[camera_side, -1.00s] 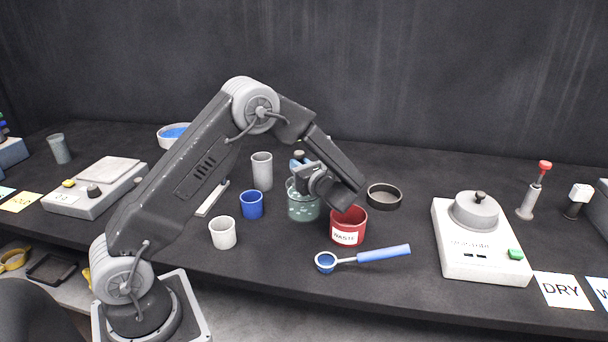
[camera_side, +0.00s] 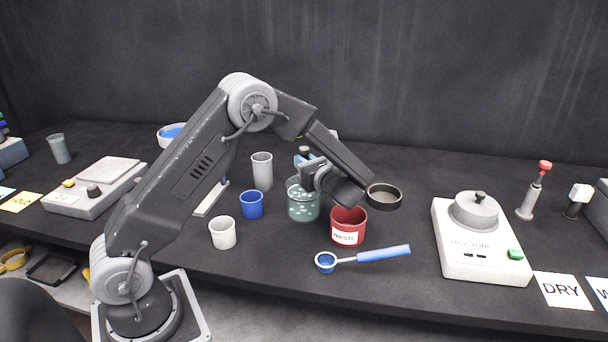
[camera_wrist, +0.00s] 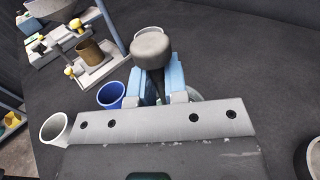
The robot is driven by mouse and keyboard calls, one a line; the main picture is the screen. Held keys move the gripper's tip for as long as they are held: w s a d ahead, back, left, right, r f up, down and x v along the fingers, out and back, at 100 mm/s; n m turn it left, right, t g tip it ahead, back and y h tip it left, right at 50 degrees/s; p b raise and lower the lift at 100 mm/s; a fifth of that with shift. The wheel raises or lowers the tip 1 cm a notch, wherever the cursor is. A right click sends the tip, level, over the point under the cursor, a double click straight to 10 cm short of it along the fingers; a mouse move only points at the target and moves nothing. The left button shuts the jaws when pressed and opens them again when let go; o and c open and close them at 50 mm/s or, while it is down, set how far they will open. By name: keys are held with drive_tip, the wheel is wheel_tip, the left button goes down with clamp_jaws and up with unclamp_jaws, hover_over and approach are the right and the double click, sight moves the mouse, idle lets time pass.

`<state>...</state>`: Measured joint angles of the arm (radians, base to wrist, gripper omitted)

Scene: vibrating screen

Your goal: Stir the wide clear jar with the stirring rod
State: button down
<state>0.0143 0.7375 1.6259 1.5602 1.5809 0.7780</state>
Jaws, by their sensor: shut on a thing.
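The wide clear jar (camera_side: 304,206) stands mid-table with a greenish, speckled content. In the wrist view my gripper (camera_wrist: 160,88) is shut on the stirring rod (camera_wrist: 152,48), whose dark rounded top end sticks up between the blue fingers. The rod's lower end is hidden by the gripper and the jar, so I cannot tell how deep it reaches. In the wrist view the jar is mostly hidden behind the gripper.
A red WASH cup (camera_side: 348,228) stands close right of the jar. A blue cup (camera_side: 252,204), a white cup (camera_side: 222,233) and a tall grey cylinder (camera_side: 262,171) stand left. A dark round pan (camera_side: 384,197) lies right. A blue-handled scoop (camera_side: 372,255) lies in front.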

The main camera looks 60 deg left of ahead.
sight(304, 148)
drive_tip(key=shift+r, duration=3.6)
drive_tip(key=shift+r, duration=2.35)
